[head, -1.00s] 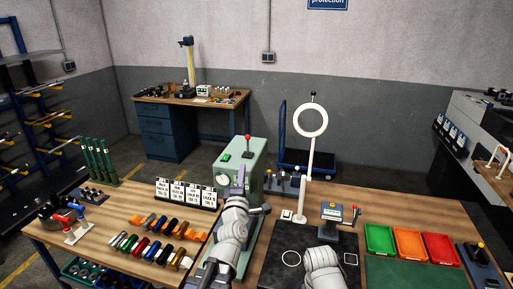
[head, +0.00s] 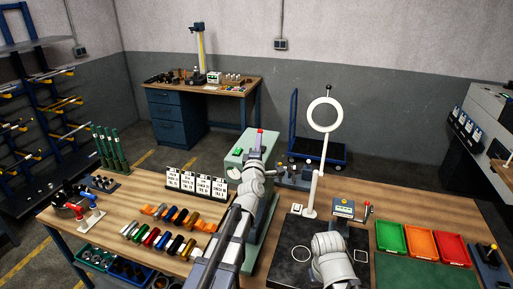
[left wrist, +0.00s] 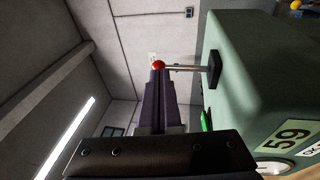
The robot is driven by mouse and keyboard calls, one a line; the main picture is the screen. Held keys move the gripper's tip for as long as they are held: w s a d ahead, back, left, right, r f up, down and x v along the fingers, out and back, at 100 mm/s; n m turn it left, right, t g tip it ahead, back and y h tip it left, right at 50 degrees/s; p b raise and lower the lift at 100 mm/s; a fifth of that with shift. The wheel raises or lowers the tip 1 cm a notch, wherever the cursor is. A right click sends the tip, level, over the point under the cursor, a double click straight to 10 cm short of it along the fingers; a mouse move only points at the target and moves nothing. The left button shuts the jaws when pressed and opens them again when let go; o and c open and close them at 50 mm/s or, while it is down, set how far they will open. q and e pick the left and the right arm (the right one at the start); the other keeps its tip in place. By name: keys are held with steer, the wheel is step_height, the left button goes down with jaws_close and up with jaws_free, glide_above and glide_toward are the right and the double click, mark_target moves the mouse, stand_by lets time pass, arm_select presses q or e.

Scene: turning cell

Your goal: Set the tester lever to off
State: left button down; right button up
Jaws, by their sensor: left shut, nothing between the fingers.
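The tester is a green box (head: 235,160) at the back of the bench, with a green button on top. It also shows at the right of the left wrist view (left wrist: 260,75), with a "59" label and part of a dial. Its lever is a thin metal rod with a red ball knob (left wrist: 158,65), standing straight out of a black base on the top face. My left gripper (head: 259,138) is shut and empty, its purple fingertips at the knob. I cannot tell whether they touch. My right wrist shows, but its gripper is hidden.
A white ring stand (head: 316,165), a small display unit (head: 343,208) and green, orange and red trays (head: 421,242) are to the right.

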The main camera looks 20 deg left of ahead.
mark_target(262, 132)
arm_select(q)
steer(key=shift+w+r, duration=0.1)
steer(key=shift+w, duration=0.35)
steer(key=shift+s, duration=0.1)
steer(key=shift+w+r, duration=0.2)
steer(key=shift+w, duration=0.05)
steer(key=shift+w+r+p, duration=0.3)
steer(key=shift+w+p, duration=0.15)
steer(key=shift+w, duration=0.25)
steer(key=shift+x, duration=1.25)
steer(key=shift+w+d+f, duration=0.1)
steer(key=shift+d+f, duration=0.05)
steer(key=shift+d, duration=0.1)
